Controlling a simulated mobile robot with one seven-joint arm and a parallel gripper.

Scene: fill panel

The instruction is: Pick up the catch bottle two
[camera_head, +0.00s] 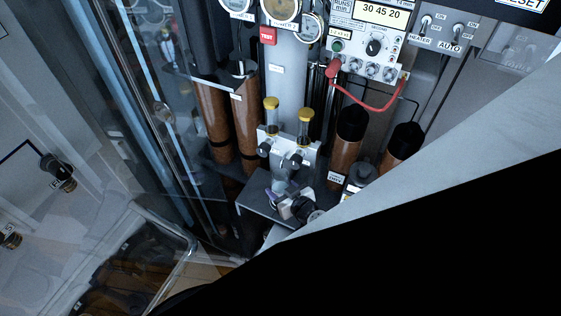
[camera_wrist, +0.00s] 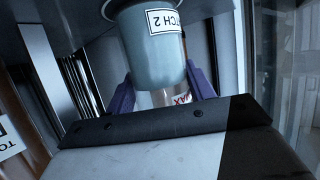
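Catch bottle two (camera_wrist: 150,55) fills the upper middle of the wrist view. It is a grey-blue cylinder with a "CATCH 2" label that appears upside down, and a clear part with a red "MAX" mark shows beyond it. The purple fingers of my gripper (camera_wrist: 162,92) stand on either side of the bottle. Whether they press on it or only flank it cannot be told. In the head view, my gripper (camera_head: 286,201) is by the pale bottle (camera_head: 284,184) under the metal bracket. Part of the bottle is hidden there.
A dark grey shelf (camera_head: 262,206) lies close to my gripper. Brown cylinders (camera_head: 247,125) stand left and right of the bracket. A dark-capped bottle (camera_head: 360,175) stands close on the right. Glass panels (camera_head: 150,100) are at left.

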